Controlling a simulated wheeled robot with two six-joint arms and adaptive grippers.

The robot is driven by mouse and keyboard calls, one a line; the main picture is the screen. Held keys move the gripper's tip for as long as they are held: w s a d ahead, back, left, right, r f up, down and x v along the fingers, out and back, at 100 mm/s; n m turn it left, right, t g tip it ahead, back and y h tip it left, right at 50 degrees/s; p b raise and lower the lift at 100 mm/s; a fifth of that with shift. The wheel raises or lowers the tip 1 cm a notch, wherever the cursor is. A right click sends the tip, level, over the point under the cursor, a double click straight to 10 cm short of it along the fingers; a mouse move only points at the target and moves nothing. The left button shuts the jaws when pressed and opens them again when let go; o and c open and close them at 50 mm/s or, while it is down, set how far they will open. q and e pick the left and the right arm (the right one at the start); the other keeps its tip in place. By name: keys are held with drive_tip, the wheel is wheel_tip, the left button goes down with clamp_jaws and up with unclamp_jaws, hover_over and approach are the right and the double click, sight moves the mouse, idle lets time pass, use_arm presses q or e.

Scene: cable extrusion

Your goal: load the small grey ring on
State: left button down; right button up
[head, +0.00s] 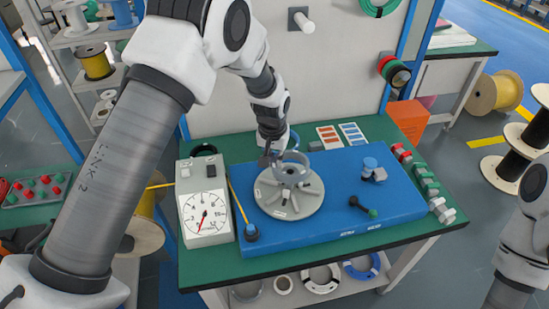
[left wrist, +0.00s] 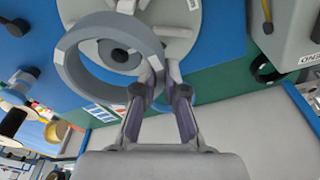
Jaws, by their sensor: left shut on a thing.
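My left gripper (head: 272,158) is shut on the wall of a grey ring (left wrist: 66,66). The fingertips (left wrist: 158,80) meet the ring's edge in the left wrist view. In the head view the ring (head: 305,162) appears over the middle of a round grey disc (head: 290,208) with raised spokes. The disc (left wrist: 184,22) and a dark round centre (left wrist: 118,55) show behind and through the ring. I cannot tell whether the ring touches the disc. My right gripper is out of view.
The disc sits on a blue platform (head: 345,225) on a green table (head: 215,268). A dial gauge box (head: 203,205) stands left. A blue knob piece (head: 372,170), a black-and-green handle (head: 364,207) and several small blocks (head: 428,182) lie right. A panel (head: 335,80) stands behind.

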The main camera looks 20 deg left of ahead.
use_arm(q)
drive_tip(key=shift+f+b, duration=0.85)
drive_tip(key=shift+f, duration=1.25)
drive_tip(key=shift+f, duration=0.25)
drive_tip(key=c, duration=1.2)
unclamp_jaws()
drive_tip(key=shift+a, duration=0.1)
drive_tip(key=shift+s+a, duration=0.1)
drive_tip(key=shift+a, duration=0.1)
drive_tip(key=shift+d, duration=0.15)
